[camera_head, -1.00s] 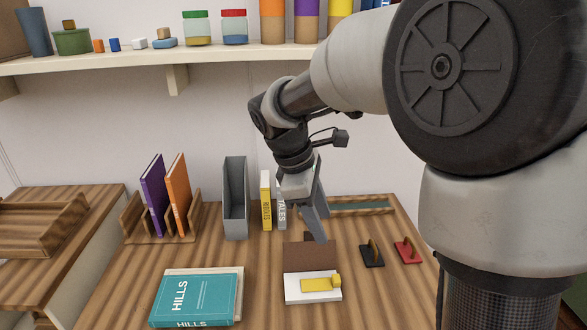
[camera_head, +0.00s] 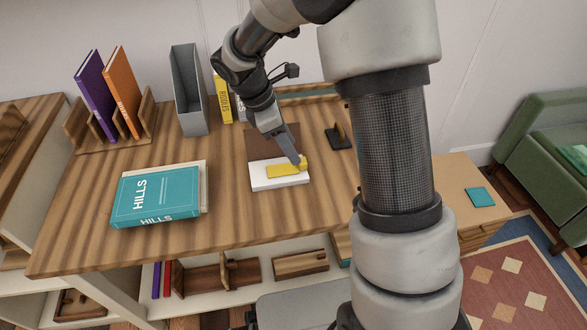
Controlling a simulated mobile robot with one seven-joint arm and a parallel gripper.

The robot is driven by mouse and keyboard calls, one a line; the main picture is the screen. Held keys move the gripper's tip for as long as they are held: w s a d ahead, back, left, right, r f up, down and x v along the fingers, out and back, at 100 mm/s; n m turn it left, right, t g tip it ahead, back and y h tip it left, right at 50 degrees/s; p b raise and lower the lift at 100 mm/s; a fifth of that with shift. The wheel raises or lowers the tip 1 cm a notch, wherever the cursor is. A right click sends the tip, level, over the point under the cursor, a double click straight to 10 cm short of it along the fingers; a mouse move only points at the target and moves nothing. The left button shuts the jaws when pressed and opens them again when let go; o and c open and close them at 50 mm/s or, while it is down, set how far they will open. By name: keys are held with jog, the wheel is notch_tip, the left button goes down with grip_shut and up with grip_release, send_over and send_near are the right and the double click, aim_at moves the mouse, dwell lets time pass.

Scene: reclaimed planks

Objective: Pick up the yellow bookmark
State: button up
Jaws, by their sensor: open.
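The yellow bookmark (camera_head: 283,171) lies flat on a white block or book (camera_head: 280,183) on the wooden desk, with a small raised yellow part at its right end. My gripper (camera_head: 298,165) is open and points down at that right end. Its fingers overlap the raised part in the picture; I cannot tell whether they touch it. The far finger is partly hidden behind the near one.
A teal HILLS book (camera_head: 156,195) lies to the left on the desk (camera_head: 225,226). A brown panel (camera_head: 262,143) lies behind the white block. A black holder (camera_head: 339,138) stands to the right. A grey file holder (camera_head: 188,90) and yellow book (camera_head: 223,98) stand at the back.

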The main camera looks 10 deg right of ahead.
aim_at(297, 167)
jog(key=b+x, duration=0.2)
jog(key=x, duration=0.3)
jog(key=shift+f, duration=0.15)
jog(key=c, duration=1.1)
